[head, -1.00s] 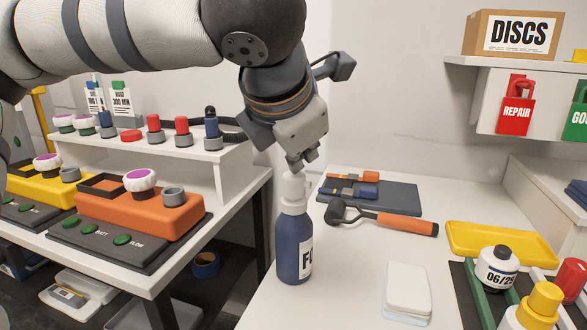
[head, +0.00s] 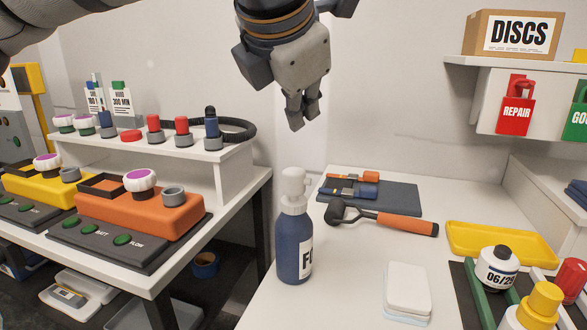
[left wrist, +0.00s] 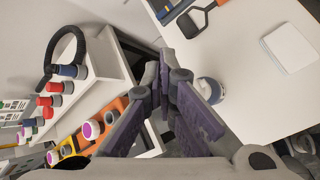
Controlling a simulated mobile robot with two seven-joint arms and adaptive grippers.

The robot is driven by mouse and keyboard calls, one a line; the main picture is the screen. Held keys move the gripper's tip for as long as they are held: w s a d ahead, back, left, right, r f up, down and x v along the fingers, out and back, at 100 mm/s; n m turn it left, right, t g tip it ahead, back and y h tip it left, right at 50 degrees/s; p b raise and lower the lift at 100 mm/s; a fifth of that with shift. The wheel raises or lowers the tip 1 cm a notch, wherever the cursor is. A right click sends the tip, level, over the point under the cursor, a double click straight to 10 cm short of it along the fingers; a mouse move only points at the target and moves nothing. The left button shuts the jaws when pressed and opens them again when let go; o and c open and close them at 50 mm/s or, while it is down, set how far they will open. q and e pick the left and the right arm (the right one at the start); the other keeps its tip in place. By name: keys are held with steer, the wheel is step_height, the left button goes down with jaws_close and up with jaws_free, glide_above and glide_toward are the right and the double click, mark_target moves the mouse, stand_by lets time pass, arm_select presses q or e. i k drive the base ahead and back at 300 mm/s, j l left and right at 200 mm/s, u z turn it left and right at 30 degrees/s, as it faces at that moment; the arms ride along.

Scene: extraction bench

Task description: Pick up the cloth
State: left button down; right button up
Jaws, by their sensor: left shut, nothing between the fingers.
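A flat, folded-looking white piece with a light blue layer under it (head: 407,288) lies on the white bench at the front; it may be the cloth. It also shows at the upper right of the left wrist view (left wrist: 290,47). A dark blue folded piece (head: 577,192), cut off at the right edge, could also be cloth; I cannot tell which is meant. My left gripper (head: 302,116) is shut and empty, in the air above the blue spray-type bottle, apart from it. It also shows in the left wrist view (left wrist: 165,65). My right gripper is not in view.
The blue bottle with a white top (head: 295,235) stands upright at the bench's left edge. A hammer-like tool with an orange handle (head: 405,223), a dark mat (head: 400,197) and a yellow tray (head: 480,243) lie behind. A rack with containers (head: 470,300) is at right.

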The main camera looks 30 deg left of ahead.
mark_target(406, 297)
steer(key=k+l, duration=0.25)
steer(key=k, duration=0.25)
steer(key=k+l, duration=0.25)
steer(key=k, duration=0.2)
